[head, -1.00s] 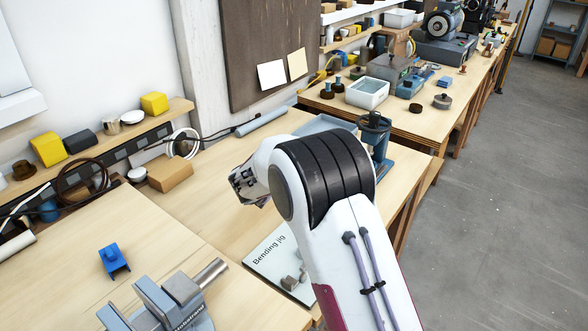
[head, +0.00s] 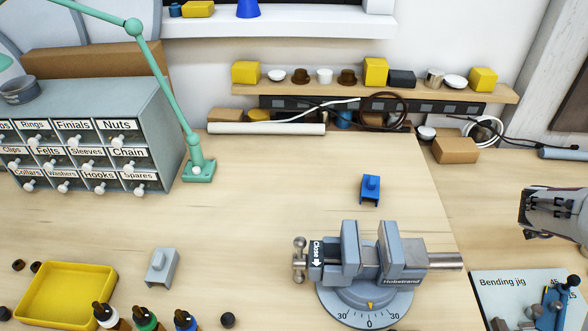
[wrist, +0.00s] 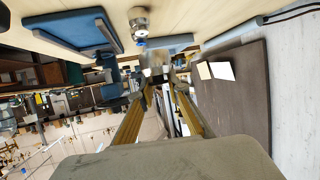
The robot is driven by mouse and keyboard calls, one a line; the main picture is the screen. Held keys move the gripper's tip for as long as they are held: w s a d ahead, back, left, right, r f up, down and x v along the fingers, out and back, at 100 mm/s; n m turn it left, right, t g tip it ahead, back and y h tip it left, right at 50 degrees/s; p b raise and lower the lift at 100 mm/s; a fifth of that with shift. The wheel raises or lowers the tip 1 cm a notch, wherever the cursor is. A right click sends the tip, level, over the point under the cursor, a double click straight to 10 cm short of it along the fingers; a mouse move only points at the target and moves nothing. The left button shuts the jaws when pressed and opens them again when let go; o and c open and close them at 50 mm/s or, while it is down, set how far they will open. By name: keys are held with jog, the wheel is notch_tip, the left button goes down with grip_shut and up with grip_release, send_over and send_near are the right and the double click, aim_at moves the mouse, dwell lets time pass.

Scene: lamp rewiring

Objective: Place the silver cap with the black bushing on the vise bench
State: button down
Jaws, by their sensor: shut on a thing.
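My gripper (head: 541,212) is at the right edge of the head view, above the bench area right of the vise. The wrist view shows its two long yellowish fingers closing toward a small, blurred silver-grey piece (wrist: 155,72), which appears to be the silver cap. I cannot make out the black bushing. The vise bench (head: 260,210) has a light wood top. On it stands the grey vise (head: 365,290), its jaws apart with nothing seen between them.
A blue block (head: 371,189) sits behind the vise, a grey block (head: 162,266) left of it. A yellow tray (head: 66,292), bottles (head: 145,320), a drawer cabinet (head: 95,135) and a green lamp (head: 198,168) stand left. The bending jig (head: 500,285) is right. Bare wood lies between the lamp and vise.

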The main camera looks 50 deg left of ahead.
jog(key=s+a+r+n+t+y, duration=0.1)
jog(key=s+a+n+y, duration=0.1)
jog(key=a, duration=0.8)
jog(key=s+a+r+n+t+y, duration=0.1)
jog(key=s+a, duration=0.1)
jog(key=a, duration=0.7)
notch_tip(320, 180, up, 4)
jog(key=n+g+y, duration=0.3)
jog(key=n+y, duration=0.7)
jog(key=y, duration=0.2)
send_over(291, 191)
jog(key=shift+f, duration=0.15)
jog(key=shift+f, duration=3.15)
jog(key=shift+f, duration=1.85)
